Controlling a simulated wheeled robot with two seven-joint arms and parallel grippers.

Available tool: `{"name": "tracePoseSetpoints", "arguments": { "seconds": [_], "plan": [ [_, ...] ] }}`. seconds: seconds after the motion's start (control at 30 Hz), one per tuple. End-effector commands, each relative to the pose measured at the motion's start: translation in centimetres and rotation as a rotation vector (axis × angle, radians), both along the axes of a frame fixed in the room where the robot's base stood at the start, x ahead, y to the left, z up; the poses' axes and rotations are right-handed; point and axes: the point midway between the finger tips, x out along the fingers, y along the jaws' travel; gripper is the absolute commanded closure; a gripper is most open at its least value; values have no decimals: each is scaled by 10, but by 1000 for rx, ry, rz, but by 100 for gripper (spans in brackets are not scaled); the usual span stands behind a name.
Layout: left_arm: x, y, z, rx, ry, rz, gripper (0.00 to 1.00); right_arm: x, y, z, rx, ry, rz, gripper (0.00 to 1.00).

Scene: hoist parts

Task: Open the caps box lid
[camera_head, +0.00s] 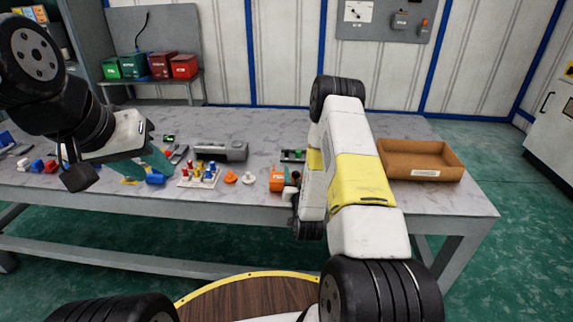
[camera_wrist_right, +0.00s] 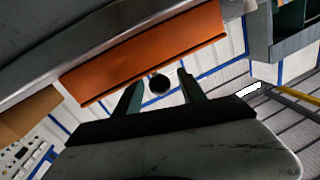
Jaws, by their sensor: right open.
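A small orange box (camera_head: 277,179) with white lettering stands on the table, just left of my right arm. I take it for the caps box, but the name is not legible. In the right wrist view a large orange panel (camera_wrist_right: 150,55) spans the space beyond the fingers; it looks like part of this box. My right gripper (camera_wrist_right: 160,92) is open. A dark round knob (camera_wrist_right: 159,84) shows between its fingers, and contact cannot be told. In the head view my arm mostly hides this gripper. My left gripper (camera_head: 156,163) hangs over the table's left part; its finger gap is unclear.
A brown open tray (camera_head: 421,173) lies at the table's right end. A small rack (camera_head: 199,176) with coloured pieces, orange parts (camera_head: 246,178) and a grey device (camera_head: 220,151) stand between the arms. Green and red boxes (camera_head: 184,66) sit on a shelf behind.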

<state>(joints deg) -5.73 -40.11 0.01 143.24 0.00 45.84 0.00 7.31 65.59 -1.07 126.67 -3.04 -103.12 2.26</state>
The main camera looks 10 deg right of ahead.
Motion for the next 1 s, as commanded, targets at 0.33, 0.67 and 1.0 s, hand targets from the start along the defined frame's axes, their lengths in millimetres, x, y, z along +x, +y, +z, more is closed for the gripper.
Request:
{"name": "tracePoseSetpoints", "arguments": {
  "seconds": [0.33,0.67,1.0],
  "plan": [
    [0,0,0,0,0,0,64,0,0,0,0,1,0,74],
    [0,0,0,0,0,0,64,0,0,0,0,1,0,100],
    [0,0,0,0,0,0,64,0,0,0,0,2,0,100]
  ]
}}
